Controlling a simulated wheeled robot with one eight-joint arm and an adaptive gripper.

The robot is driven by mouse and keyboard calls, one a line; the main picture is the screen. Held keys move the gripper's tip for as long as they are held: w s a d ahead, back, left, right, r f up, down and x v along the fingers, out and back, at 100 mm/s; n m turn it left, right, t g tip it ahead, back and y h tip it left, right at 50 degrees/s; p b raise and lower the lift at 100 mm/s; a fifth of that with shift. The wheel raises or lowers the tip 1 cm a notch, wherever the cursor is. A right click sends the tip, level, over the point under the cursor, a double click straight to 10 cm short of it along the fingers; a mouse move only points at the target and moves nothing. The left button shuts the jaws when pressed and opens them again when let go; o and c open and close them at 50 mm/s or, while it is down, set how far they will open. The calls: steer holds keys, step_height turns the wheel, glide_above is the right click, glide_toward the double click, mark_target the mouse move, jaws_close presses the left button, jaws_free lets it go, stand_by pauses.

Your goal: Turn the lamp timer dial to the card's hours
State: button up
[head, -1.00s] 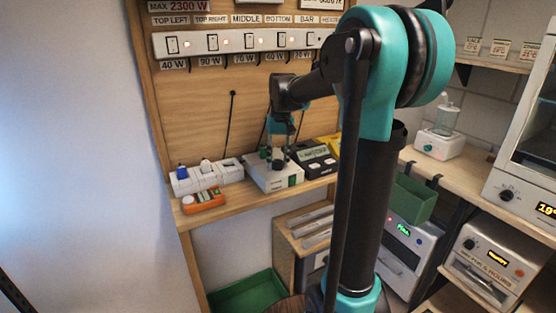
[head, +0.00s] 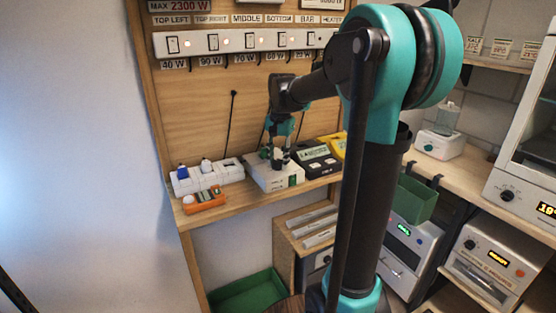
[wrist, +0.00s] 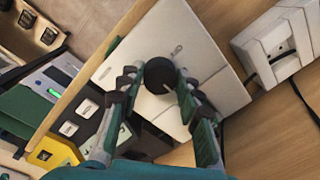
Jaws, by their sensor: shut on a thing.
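The lamp timer is a pale box (head: 258,178) on the wooden bench in the head view, and its white top panel (wrist: 190,40) fills the middle of the wrist view. Its round black dial (wrist: 160,75) has a light pointer mark at its right side. My gripper (wrist: 159,84) is shut on the dial, one finger on each side. In the head view my gripper (head: 279,160) reaches down onto the box and hides the dial. I cannot make out the dial's scale, and I cannot pick out a card with readable hours.
Just right of the timer stand a black device with a display (head: 317,158) and a yellow item (head: 335,143). White sockets (head: 206,174) and an orange tray (head: 204,200) are to the left. A switch strip (head: 240,41) hangs above, with cords down the backboard.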

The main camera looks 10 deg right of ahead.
mark_target(280, 162)
stand_by(0.4)
steer(key=o, duration=1.2)
steer(key=shift+c, duration=0.2)
step_height(280, 162, up, 12)
steer(key=shift+s+d, duration=0.2)
steer(key=shift+d, duration=0.05)
